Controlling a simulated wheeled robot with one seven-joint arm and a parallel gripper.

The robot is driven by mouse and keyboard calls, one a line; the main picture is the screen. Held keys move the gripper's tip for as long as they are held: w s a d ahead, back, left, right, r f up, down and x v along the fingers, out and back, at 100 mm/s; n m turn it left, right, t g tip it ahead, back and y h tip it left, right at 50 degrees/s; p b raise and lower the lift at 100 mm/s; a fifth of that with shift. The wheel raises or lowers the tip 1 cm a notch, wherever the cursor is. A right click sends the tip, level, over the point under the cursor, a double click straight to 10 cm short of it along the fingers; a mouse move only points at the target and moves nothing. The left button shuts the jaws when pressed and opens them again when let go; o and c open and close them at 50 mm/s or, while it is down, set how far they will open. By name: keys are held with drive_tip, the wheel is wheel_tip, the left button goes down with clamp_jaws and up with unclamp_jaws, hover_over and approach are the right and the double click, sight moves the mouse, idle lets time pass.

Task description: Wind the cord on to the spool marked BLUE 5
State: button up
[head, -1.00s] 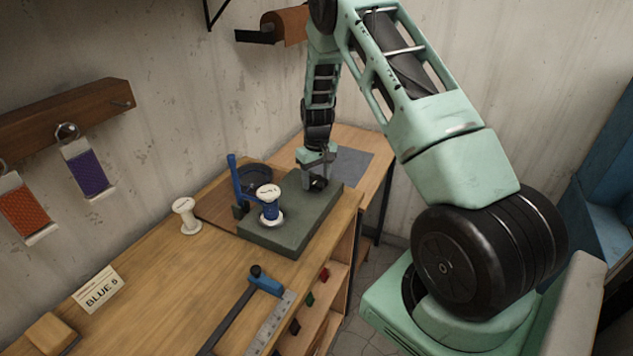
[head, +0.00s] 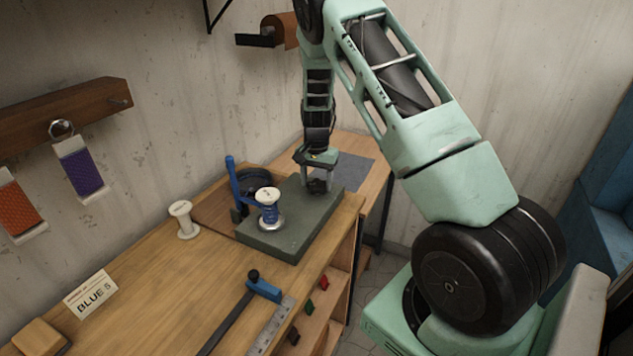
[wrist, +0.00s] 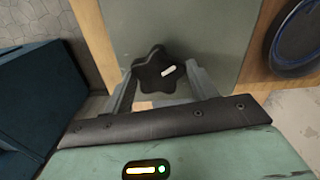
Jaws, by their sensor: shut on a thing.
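A white spool (head: 268,193) with blue cord wound round its middle stands upright on a dark green block (head: 285,240) on the bench. The marking on its top is too small to read. A blue upright arm (head: 232,185) stands behind it, and blue cord reaches from there to the spool. My gripper (head: 317,186) is over the far end of the block, shut on a black star-shaped knob. In the wrist view the knob (wrist: 153,72) has a white mark and lies between my fingers. A card (head: 91,295) reading BLUE 5 stands at the front left.
A bare white spool (head: 184,220) stands left of the block. A blue-headed tool (head: 264,290) and a steel ruler (head: 271,324) lie in front. The bench's left middle is clear.

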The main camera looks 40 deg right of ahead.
sight(317, 183)
drive_tip(key=m, duration=0.4)
drive_tip(key=shift+r+m, duration=0.1)
drive_tip(key=shift+m, duration=0.2)
drive_tip(key=shift+d+m+p, duration=0.1)
drive_tip(key=shift+m+p, duration=0.3)
drive_tip(key=shift+m, duration=1.9)
drive_tip(key=o, duration=1)
wheel_tip(317, 183, up, 17)
drive_tip(key=b, duration=0.3)
drive_tip(key=shift+r, duration=0.15)
